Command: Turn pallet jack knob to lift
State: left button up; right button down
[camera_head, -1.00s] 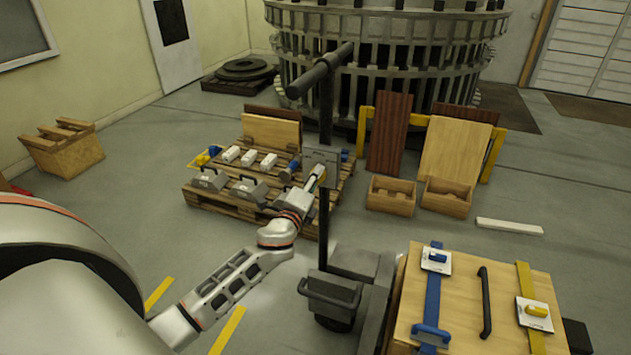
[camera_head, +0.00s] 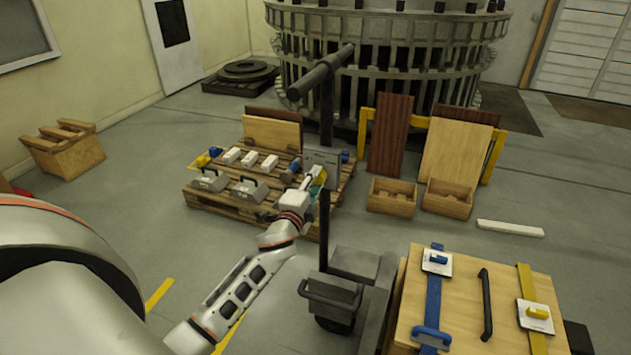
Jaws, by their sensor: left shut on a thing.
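The pallet jack shows at the centre. Its dark handle bar (camera_head: 320,76) tops a post, and a grey control panel (camera_head: 326,160) sits partway down that post. The jack's grey base (camera_head: 352,263) stands below on the floor. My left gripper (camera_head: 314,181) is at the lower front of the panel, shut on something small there. This looks like the jack's knob, but the gripper hides most of it. My right gripper is not in view.
A pallet (camera_head: 225,203) behind my left arm holds grey weights (camera_head: 249,190) and white blocks (camera_head: 269,162). A wooden crate (camera_head: 468,300) with blue and yellow straps stands at lower right. Small wooden boxes (camera_head: 391,198) stand right of the jack.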

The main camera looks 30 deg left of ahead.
pick_arm(q)
jog(key=o, duration=1.1)
jog(key=shift+s+d+f, duration=0.1)
jog(key=shift+s+d, duration=0.05)
jog(key=shift+s, duration=0.25)
jog(key=v, duration=1.1)
jog(key=shift+s, duration=0.1)
